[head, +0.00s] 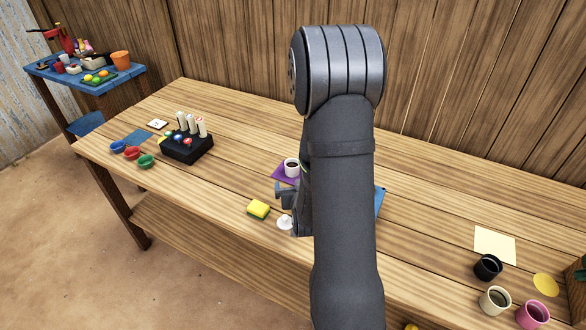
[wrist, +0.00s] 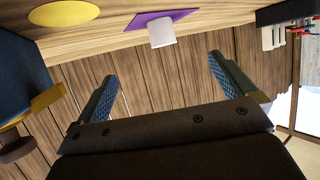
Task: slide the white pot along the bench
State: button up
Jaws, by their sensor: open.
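A white pot (head: 291,167) with dark contents stands upright on a purple mat (head: 279,177) near the middle of the bench, just left of my arm. The white pot (wrist: 162,35) and purple mat (wrist: 140,27) also show at the top of the wrist view. My gripper (wrist: 165,88) is open and empty, its two fingers apart, with the pot beyond the fingertips and not between them. In the head view my gripper (head: 285,194) is partly hidden by my arm, close in front of the mat.
A yellow sponge (head: 258,209) and a small white object (head: 285,223) lie near the front edge. A black rack (head: 187,148) stands left. Black (head: 487,267), cream (head: 495,299) and pink (head: 533,315) pots stand right. Bare bench lies between sponge and rack.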

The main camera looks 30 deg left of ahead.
jog(key=v, duration=0.9)
jog(key=shift+s+d+r, duration=0.15)
jog(key=shift+s+d, duration=0.05)
jog(key=shift+s, duration=0.1)
jog(key=shift+w, duration=0.1)
jog(key=shift+x, duration=1.7)
